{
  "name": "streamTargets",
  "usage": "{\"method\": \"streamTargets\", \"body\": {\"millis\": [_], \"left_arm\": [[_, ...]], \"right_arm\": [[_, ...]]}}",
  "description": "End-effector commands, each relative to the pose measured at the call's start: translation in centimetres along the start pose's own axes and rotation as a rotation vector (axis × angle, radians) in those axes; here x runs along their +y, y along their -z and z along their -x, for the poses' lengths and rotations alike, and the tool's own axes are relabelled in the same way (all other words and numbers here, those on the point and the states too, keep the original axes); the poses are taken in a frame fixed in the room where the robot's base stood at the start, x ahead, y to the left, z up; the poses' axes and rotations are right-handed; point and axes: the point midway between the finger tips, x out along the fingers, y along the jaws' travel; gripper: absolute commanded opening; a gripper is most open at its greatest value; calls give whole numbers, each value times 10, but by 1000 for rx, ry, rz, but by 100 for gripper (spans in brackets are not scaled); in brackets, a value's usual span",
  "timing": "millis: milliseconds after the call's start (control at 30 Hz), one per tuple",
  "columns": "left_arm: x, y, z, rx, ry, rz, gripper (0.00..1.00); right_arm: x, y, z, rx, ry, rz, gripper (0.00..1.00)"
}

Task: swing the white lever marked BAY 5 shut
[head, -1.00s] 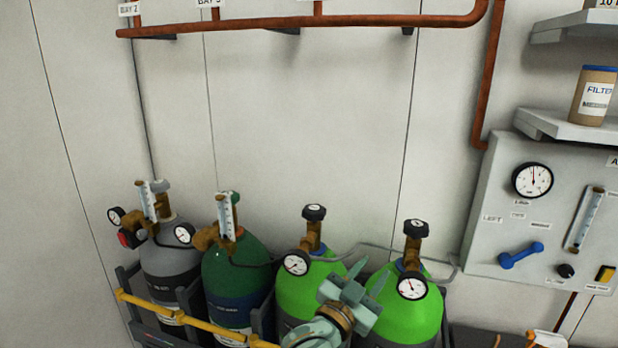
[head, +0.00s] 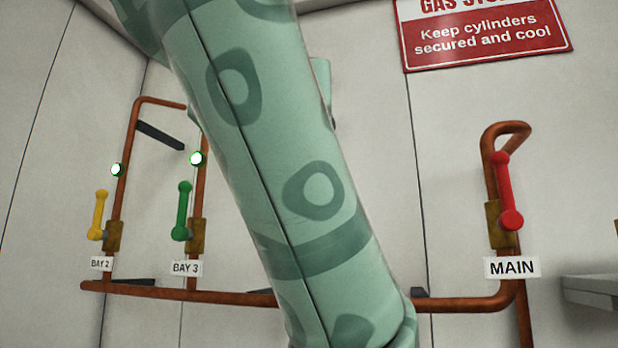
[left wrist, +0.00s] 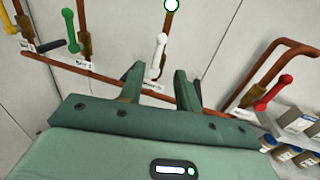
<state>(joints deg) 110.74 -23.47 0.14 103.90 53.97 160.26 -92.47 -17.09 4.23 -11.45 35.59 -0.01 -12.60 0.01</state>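The white lever (left wrist: 158,52) shows in the left wrist view on a copper riser, its knob end up, roughly in line with the pipe. A small white label (left wrist: 152,87) lies below it, too small to read. My left gripper (left wrist: 159,82) is open, its two fingers apart on either side of the lever's lower end in the picture; nothing is held. I cannot tell whether a finger touches the lever. In the head view a large green arm link of mine covers the middle and hides the white lever and the gripper. My right gripper is not in view.
A yellow lever (head: 99,213) at BAY 2, a green lever (head: 183,211) at BAY 3 and a red lever (head: 505,190) at MAIN stand on the copper pipework. A horizontal copper pipe (head: 450,304) runs below. Boxes on a shelf (left wrist: 295,145) are at lower right.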

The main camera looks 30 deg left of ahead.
Motion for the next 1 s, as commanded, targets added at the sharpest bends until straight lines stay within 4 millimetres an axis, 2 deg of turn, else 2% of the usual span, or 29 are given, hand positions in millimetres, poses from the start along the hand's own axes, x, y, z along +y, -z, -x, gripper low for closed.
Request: {"method": "streamTargets", "body": {"millis": [167, 300, 500, 633, 800, 1000], "left_arm": [[-3, -8, -20, -2, 18, 2, 34], [-2, -9, -54, 0, 14, 4, 34], [-1, -7, -106, -1, 4, 2, 34], [-2, -6, -132, -2, 6, 3, 34], [-3, -4, -153, -3, 9, 4, 34], [-4, -3, -160, -5, 12, 6, 34]], "right_arm": [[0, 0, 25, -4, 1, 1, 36], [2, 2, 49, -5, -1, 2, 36], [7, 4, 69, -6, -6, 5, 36], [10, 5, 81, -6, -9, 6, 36], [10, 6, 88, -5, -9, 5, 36], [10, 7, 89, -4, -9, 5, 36]]}}
